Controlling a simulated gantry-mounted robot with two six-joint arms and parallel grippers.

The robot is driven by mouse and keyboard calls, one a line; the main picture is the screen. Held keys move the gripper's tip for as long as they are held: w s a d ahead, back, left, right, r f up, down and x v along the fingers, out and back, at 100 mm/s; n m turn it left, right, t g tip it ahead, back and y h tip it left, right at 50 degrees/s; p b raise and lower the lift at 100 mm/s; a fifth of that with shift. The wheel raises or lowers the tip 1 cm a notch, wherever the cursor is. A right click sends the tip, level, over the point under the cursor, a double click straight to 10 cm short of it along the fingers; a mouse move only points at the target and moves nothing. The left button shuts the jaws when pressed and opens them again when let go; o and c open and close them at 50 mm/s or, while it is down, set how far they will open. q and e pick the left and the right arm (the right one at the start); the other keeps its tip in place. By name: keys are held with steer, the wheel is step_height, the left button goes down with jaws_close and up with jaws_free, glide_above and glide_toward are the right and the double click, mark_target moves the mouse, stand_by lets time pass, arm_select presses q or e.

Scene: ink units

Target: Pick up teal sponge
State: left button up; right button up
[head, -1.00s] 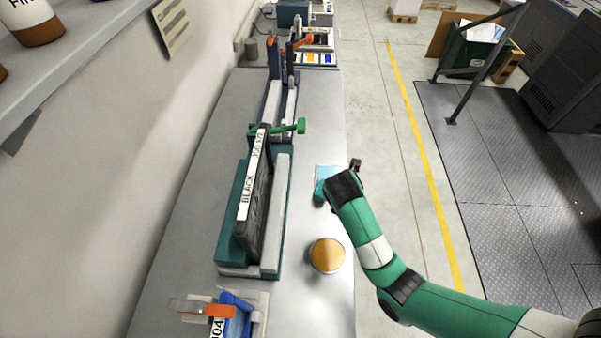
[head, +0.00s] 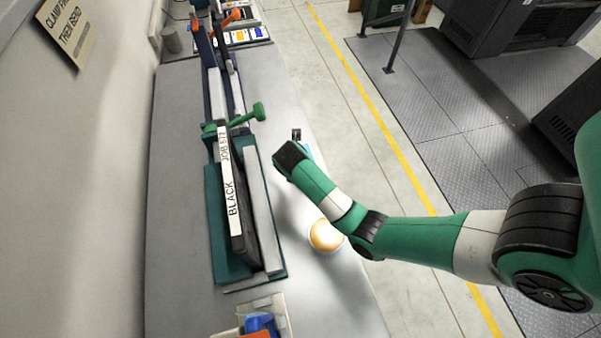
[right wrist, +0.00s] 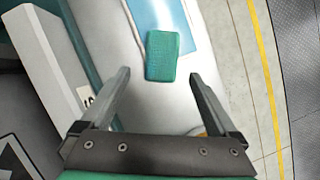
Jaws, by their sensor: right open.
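The teal sponge (right wrist: 162,55) lies on the bench top in the right wrist view, partly over the edge of a light blue sheet (right wrist: 203,22). My right gripper (right wrist: 160,85) is open and empty, and the sponge lies ahead of it, between the lines of its two fingers but apart from them. In the head view my right gripper (head: 293,150) is over the right part of the bench and hides the sponge. My left gripper is in neither view.
A teal holder with a black unit labelled BLACK (head: 232,195) stands left of my right gripper. The bench's right edge is close, with the floor's yellow line (head: 372,115) beyond.

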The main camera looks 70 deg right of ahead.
steer(key=x, duration=0.2)
steer(key=b+x, duration=0.1)
steer(key=x, duration=0.2)
steer(key=shift+s+a, duration=0.1)
steer(key=shift+s, duration=0.05)
jaws_close()
steer(key=shift+r, duration=0.5)
step_height(320, 180, up, 3)
steer(key=shift+f+p, duration=0.1)
steer(key=shift+p, duration=0.5)
steer(key=s+a+r+p, duration=0.6)
steer(key=s+r, duration=0.3)
steer(key=s, duration=0.3)
steer(key=shift+s+r+p, duration=0.15)
steer(key=shift+s+p, duration=0.15)
steer(key=shift+p, duration=0.5)
